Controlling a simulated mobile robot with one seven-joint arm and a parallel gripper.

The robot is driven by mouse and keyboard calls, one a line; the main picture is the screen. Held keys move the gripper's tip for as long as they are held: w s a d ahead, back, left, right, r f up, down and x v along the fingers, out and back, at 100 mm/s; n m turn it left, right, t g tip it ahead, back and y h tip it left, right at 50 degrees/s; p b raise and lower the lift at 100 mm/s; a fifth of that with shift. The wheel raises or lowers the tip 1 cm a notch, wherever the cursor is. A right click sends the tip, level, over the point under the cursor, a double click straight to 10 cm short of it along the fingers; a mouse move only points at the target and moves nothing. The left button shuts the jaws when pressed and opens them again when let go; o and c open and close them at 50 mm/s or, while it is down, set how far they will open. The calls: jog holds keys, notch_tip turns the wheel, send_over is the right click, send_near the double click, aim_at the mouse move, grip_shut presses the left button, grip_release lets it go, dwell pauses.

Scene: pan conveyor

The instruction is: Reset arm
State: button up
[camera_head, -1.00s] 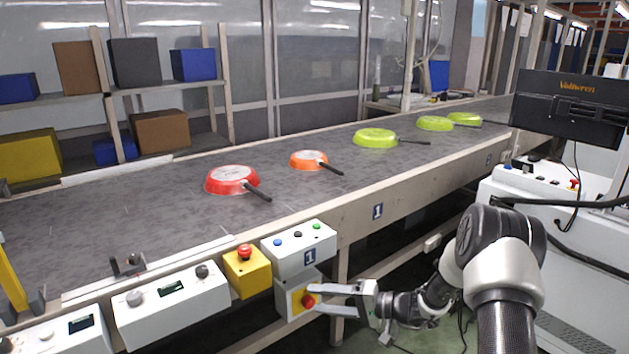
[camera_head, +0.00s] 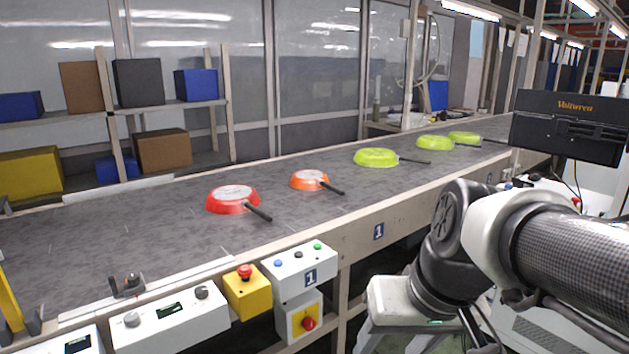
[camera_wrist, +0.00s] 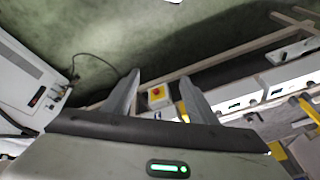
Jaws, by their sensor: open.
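My gripper (camera_wrist: 160,98) is open and empty. Its two fingers stand apart in the wrist view, with a yellow switch box with a red knob seen between them, some way beyond. In the head view my arm is folded at the right, and my gripper's pale body (camera_head: 392,310) shows at the lower middle right. Its fingers run down towards the bottom edge there. The switch box (camera_head: 293,322) with its red knob hangs below the conveyor edge, left of my gripper and apart from it.
The conveyor (camera_head: 130,225) carries a red pan (camera_head: 232,199), an orange pan (camera_head: 309,179) and several green pans (camera_head: 376,157), all upside down. White control boxes (camera_head: 172,317) and a yellow emergency-stop box (camera_head: 246,292) line its near edge.

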jog(key=s+d+r+t+h+p, duration=0.1)
jog(key=s+d+r+t+h, duration=0.1)
jog(key=s+d+r, duration=0.15)
notch_tip(320, 180, up, 22)
jog(key=p, duration=2.3)
jog(key=shift+r+m, duration=0.25)
jog(key=shift+m, duration=0.05)
